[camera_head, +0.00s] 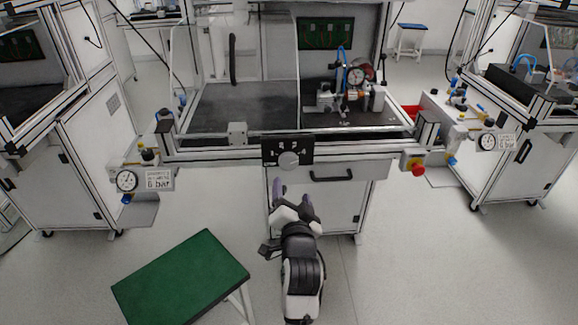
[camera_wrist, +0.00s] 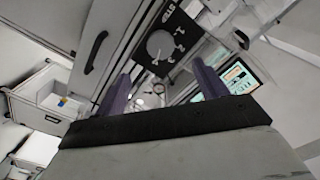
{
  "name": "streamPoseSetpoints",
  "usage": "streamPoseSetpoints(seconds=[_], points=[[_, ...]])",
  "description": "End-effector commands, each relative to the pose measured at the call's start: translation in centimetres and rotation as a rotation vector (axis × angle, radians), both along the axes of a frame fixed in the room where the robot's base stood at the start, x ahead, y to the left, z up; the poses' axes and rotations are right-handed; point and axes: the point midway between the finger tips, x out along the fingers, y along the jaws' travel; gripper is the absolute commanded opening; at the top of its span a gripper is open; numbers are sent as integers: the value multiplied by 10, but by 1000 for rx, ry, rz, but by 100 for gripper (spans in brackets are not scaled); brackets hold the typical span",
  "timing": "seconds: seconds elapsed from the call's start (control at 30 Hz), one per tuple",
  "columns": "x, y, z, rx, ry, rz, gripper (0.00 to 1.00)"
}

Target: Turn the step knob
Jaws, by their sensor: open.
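The step knob (camera_head: 289,159) is a round grey dial on a black plate (camera_head: 270,145) with white marks, fixed to the front rail of the workbench. It also shows in the wrist view as a pale disc (camera_wrist: 160,44) on the tilted black plate, beyond the fingertips. My gripper (camera_head: 293,190) is open and empty, a little below and in front of the knob in the head view. Its two purple fingers show in the wrist view (camera_wrist: 156,72), spread apart with the knob between and beyond them. I see no contact with the knob.
A drawer handle (camera_head: 331,176) sits right of the knob, and a red button (camera_head: 418,170) is at the rail's right end. A pressure gauge (camera_head: 126,181) is at the left. A green-topped stool (camera_head: 180,280) stands at the lower left. The floor right of my arm is clear.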

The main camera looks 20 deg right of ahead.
Motion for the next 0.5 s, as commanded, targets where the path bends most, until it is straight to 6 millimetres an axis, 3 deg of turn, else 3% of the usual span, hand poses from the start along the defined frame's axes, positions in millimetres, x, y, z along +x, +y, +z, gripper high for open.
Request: streamPoseSetpoints(seconds=[0.3, 0.5], points=[[65, -18, 3, 1, -3, 1, 72], [90, -26, 2, 0, -2, 1, 72]])
